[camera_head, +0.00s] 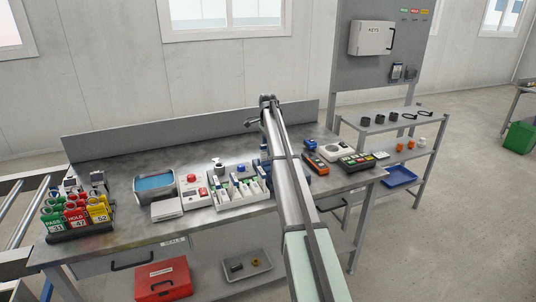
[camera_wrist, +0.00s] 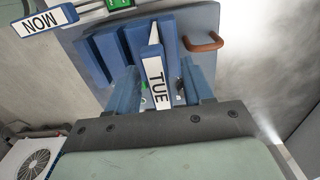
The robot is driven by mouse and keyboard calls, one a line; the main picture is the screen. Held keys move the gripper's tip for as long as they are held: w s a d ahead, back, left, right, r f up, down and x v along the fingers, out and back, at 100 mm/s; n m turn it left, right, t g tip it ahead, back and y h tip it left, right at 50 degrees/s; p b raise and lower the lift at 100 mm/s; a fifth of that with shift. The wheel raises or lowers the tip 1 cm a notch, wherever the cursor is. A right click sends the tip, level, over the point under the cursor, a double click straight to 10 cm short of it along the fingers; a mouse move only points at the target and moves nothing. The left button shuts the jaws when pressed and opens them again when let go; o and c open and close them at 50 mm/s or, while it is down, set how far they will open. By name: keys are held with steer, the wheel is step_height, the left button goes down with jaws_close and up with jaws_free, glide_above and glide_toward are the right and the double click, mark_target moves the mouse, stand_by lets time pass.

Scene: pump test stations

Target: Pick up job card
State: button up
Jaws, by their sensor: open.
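In the wrist view, my gripper (camera_wrist: 158,68) is open, its two blue fingers pointing into a blue rack (camera_wrist: 82,45).
A brown handle (camera_wrist: 204,41) sits close to the right finger. On the bench (camera_head: 130,237) stand coloured tag holders (camera_head: 76,216), a blue-filled tray (camera_head: 155,185), a white compartment box (camera_head: 238,197) and a handheld device (camera_head: 315,163). A shelf cart (camera_head: 385,125) stands at the right.

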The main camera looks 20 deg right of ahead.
step_height(320, 180, down, 3)
steer(key=shift+f, duration=0.15)
steer(key=shift+c, duration=0.2)
jaws_close()
